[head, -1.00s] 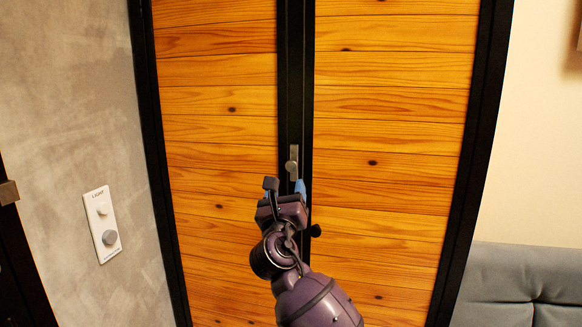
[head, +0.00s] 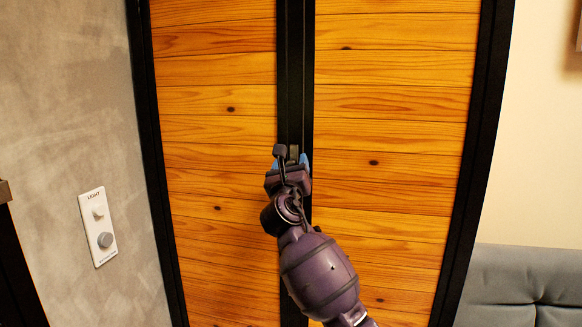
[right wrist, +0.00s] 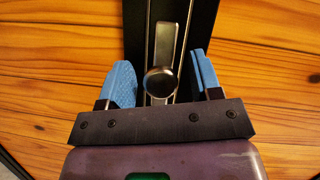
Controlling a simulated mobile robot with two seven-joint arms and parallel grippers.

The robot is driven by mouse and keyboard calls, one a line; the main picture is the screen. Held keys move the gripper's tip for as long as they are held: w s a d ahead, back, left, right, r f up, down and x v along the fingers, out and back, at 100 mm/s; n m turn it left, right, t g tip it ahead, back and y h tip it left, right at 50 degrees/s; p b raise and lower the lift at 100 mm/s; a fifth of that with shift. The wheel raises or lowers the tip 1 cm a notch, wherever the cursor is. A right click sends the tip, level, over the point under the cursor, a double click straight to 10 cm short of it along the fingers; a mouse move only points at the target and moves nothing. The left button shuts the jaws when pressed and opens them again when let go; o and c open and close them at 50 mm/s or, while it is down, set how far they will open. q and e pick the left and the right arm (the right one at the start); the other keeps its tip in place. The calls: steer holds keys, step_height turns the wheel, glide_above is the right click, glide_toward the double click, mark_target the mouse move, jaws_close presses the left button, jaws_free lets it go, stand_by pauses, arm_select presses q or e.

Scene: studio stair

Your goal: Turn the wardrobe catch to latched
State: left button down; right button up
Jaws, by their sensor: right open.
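The wardrobe (head: 390,110) has two wood-plank doors in black frames. Its metal catch (right wrist: 166,50) sits on the black centre strip in the right wrist view, a flat bar pointing up from a round knob (right wrist: 160,82). In the head view the catch (head: 293,152) is mostly hidden behind my right gripper (head: 290,160). My right gripper, also in the right wrist view (right wrist: 160,80), is open, with one blue fingertip on each side of the knob and a visible gap on both sides. My left gripper is not in view.
A white light-switch plate (head: 98,227) is on the grey wall at left. A grey padded seat (head: 520,290) stands at lower right. A dark edge (head: 18,265) shows at lower left. The space before the doors looks clear.

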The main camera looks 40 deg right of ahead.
steer(key=c, duration=0.9)
steer(key=shift+c, duration=0.2)
